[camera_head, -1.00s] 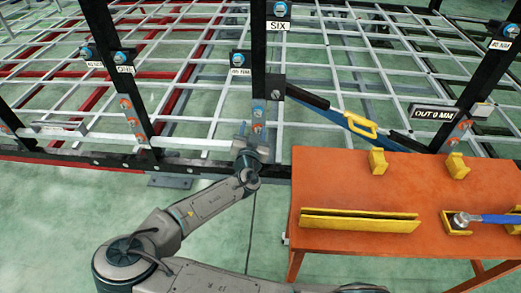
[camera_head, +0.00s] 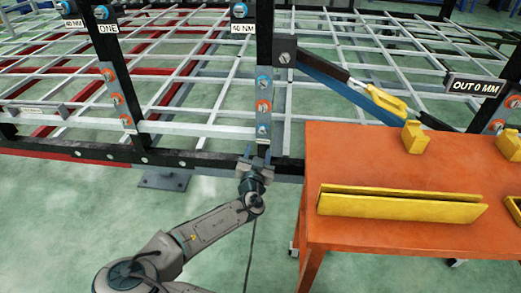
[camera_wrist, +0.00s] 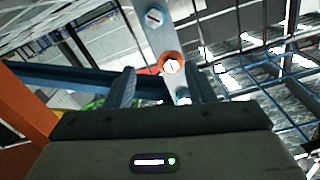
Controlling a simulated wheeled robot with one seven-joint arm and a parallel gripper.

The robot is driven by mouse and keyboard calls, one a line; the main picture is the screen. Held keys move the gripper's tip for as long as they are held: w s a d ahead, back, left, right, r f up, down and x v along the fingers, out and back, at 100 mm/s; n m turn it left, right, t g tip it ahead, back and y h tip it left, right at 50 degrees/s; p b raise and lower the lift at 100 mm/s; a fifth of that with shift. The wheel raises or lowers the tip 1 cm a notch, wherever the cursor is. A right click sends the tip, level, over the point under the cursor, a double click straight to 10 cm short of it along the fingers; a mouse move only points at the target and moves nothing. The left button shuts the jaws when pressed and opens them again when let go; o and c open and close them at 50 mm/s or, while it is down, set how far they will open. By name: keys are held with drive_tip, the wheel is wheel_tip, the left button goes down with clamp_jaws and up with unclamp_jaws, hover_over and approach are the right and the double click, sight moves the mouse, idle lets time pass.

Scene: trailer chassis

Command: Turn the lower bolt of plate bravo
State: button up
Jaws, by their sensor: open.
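A grey-blue plate (camera_head: 264,118) with a column of bolts is on the black middle post; no plate name is readable on it. Its upper bolt (camera_head: 263,85) has a blue collar, its middle bolt (camera_head: 263,106) an orange one, and its lower bolt (camera_head: 263,131) a blue one. My gripper (camera_head: 254,160) is open and empty, just below the lower bolt in the head view. In the wrist view the orange-collared bolt (camera_wrist: 171,64) shows ahead, between and beyond the finger tips. The lowest bolt (camera_wrist: 182,96) is partly hidden by the gripper body.
An orange table (camera_head: 400,235) with a long yellow holder (camera_head: 398,207) and yellow blocks stands close on the right. A blue bar with a yellow handle (camera_head: 385,100) slopes behind it. A black lower rail (camera_head: 190,160) runs behind my gripper.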

sight(262, 131)
drive_tip(key=w+f+b, duration=0.1)
drive_tip(key=w, duration=0.3)
drive_tip(key=w+f+b, duration=0.1)
drive_tip(key=w, duration=0.4)
drive_tip(key=w+f+b, duration=0.1)
drive_tip(key=w, duration=0.3)
drive_tip(key=shift+w+d+f, duration=0.1)
drive_tip(key=shift+w+d, duration=0.1)
drive_tip(key=shift+w, duration=0.2)
drive_tip(key=c, duration=1)
